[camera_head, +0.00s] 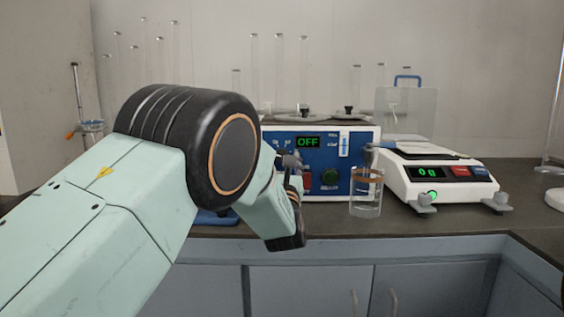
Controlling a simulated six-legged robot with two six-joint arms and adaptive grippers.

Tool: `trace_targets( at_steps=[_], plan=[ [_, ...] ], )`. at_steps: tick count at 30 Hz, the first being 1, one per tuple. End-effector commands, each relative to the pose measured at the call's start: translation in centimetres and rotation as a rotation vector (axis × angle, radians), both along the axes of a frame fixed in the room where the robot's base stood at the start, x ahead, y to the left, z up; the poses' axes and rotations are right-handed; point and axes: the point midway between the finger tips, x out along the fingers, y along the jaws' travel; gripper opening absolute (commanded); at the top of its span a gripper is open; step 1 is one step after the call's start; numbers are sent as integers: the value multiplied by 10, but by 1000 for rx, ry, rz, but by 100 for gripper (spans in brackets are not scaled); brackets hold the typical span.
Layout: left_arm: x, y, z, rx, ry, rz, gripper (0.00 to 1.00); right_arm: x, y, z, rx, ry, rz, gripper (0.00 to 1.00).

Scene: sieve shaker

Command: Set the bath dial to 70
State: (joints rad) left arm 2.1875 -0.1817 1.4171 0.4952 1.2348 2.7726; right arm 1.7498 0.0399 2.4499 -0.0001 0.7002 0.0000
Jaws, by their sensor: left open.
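The water bath (368,140) stands on the dark bench behind my left arm, with a blue front panel in a pale frame. Its display (308,142) reads OFF in green. A round dark green knob (330,176) sits low on the panel, and a red part (308,181) shows left of it. My left gripper (293,171) is open in front of the panel's left part, left of the knob. It looks empty; whether it touches anything there I cannot tell. My left arm hides the bath's left side. My right gripper is out of view.
A glass beaker (366,198) with an orange band stands before the panel's right end. A white balance (437,179) stands to the right. Glass tubes (279,70) rise behind. The bench (440,222) is clear in front of the balance, ending at an edge above grey cabinets.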

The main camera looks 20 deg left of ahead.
Motion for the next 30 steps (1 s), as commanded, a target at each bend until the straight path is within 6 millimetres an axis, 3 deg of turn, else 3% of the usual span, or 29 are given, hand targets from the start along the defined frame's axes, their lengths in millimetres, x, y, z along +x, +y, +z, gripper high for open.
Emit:
trace_targets(
  at_steps=[19,30],
  plan=[
    [0,0,0,0,0,1,3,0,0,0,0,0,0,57],
    [0,1,1,62,17,1,2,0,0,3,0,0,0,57]
  ],
)
